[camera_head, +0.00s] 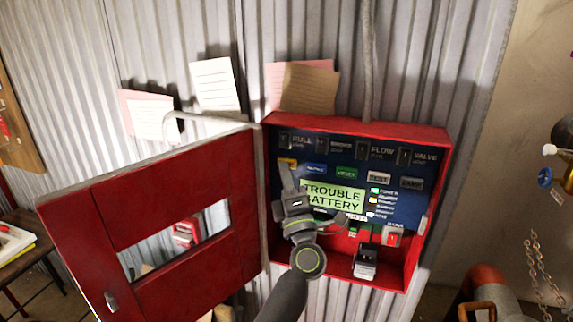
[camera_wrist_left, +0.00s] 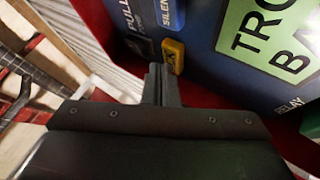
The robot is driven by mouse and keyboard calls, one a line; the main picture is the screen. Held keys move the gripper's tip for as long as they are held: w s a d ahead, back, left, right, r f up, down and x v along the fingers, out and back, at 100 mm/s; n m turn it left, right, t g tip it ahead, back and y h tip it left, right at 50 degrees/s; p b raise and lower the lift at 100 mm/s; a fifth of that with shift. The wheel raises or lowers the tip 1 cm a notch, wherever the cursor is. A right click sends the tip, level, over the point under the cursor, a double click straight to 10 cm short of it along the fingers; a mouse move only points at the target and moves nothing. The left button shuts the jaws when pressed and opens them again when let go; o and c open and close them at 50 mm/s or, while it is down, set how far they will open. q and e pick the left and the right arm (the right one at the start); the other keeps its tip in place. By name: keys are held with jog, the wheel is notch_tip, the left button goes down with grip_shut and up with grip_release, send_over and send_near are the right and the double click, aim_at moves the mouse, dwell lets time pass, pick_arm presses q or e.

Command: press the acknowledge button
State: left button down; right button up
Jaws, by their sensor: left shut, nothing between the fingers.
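The acknowledge button is a small yellow button marked with black letters (camera_wrist_left: 173,56) on the blue panel. In the head view it shows as a small yellow patch (camera_head: 288,161) at the panel's upper left, partly hidden by my gripper. My left gripper (camera_head: 284,167) is shut and empty, in front of the panel's left part. In the left wrist view its closed fingertips (camera_wrist_left: 157,70) overlap the button's left edge; I cannot tell whether they touch it. My right gripper is not in view.
The red cabinet (camera_head: 436,150) stands open, with its windowed door (camera_head: 180,185) swung to the left. A blue SILENCE button (camera_wrist_left: 172,12) and a green TROUBLE BATTERY display (camera_head: 345,195) are near the yellow button. Paper notes (camera_head: 215,85) hang above the cabinet.

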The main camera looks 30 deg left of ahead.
pick_arm(q)
jog(key=shift+w+a, duration=0.1)
jog(key=shift+w, duration=0.25)
dwell(0.4)
jog(key=shift+s, duration=0.1)
jog(key=shift+s+d+p, duration=0.25)
jog(key=shift+s+p, duration=0.1)
jog(key=shift+s, duration=0.45)
jog(key=shift+s+d+p, duration=0.15)
jog(key=shift+s+d, duration=0.05)
jog(key=shift+s, duration=0.6)
jog(key=shift+s+d+p, duration=0.2)
jog(key=shift+s, duration=0.6)
jog(key=shift+s+d+p, duration=0.15)
jog(key=shift+s+d, duration=0.05)
jog(key=shift+s, duration=0.6)
